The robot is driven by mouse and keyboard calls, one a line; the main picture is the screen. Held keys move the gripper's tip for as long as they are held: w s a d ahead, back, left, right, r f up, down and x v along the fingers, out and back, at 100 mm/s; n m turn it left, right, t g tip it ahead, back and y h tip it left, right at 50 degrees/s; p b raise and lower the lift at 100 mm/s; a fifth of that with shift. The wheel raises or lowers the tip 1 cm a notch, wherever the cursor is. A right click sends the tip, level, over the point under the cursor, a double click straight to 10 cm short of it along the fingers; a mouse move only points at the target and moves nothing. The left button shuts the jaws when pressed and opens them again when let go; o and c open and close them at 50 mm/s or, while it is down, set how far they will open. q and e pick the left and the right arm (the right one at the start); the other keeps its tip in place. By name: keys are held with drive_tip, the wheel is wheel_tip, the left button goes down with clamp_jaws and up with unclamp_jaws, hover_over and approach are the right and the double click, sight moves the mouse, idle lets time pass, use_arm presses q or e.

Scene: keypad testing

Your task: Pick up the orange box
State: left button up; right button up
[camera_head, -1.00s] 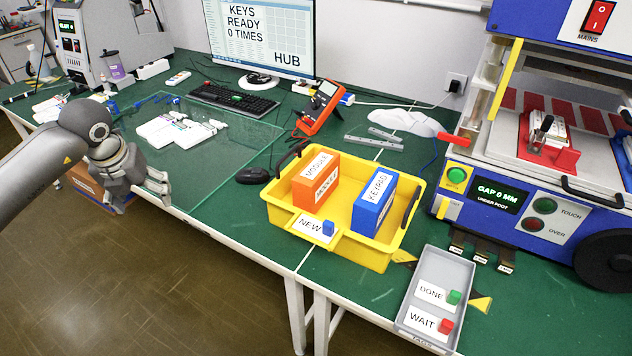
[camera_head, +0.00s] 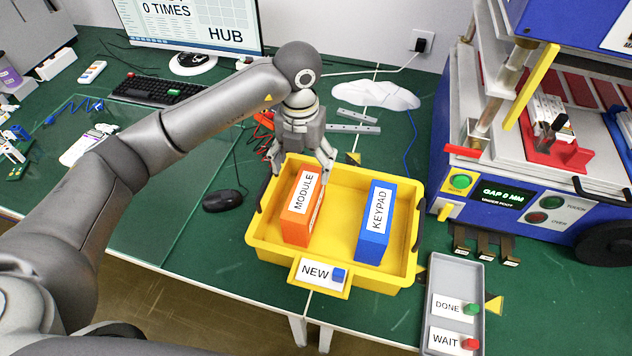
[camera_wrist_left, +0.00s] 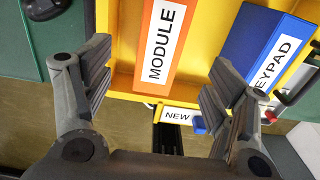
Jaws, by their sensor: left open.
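The orange box (camera_head: 301,206), labelled MODULE, stands in the left part of the yellow tray (camera_head: 328,273). My left gripper (camera_head: 303,176) is above the tray's back left part, at the far end of the orange box, pointing down. In the left wrist view the gripper (camera_wrist_left: 155,85) is open, with its fingers apart and the orange box (camera_wrist_left: 158,45) showing between and beyond them. Nothing is held. I cannot tell the exact height of the fingertips over the box. My right gripper is not in view.
A blue KEYPAD box (camera_head: 375,222) stands in the tray, right of the orange box with a gap between. A grey tray (camera_head: 456,278) with DONE and WAIT labels lies to the right. A black mouse (camera_head: 222,201) lies left. The blue and white machine (camera_head: 520,190) stands at right.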

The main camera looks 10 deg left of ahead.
sight(304, 192)
use_arm(q)
drive_tip(key=f, duration=0.3)
drive_tip(key=s+f+p, duration=0.1)
drive_tip(key=shift+d+f, duration=0.2)
drive_tip(key=shift+d, duration=0.15)
drive_tip(key=shift+w+f, duration=0.15)
drive_tip(key=shift+f, duration=0.15)
drive_tip(key=f, duration=0.1)
drive_tip(key=f+p, duration=0.1)
drive_tip(key=f, duration=0.1)
drive_tip(key=f+p, duration=0.1)
drive_tip(key=shift+w+a+f, duration=0.1)
drive_tip(key=shift+a+f, duration=0.05)
drive_tip(key=shift+a, duration=0.1)
drive_tip(key=shift+f, duration=0.45)
drive_tip(key=shift+c, duration=0.2)
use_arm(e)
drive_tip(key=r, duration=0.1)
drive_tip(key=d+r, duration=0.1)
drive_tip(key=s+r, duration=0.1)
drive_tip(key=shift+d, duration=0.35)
use_arm(q)
drive_tip(key=c, duration=1.2)
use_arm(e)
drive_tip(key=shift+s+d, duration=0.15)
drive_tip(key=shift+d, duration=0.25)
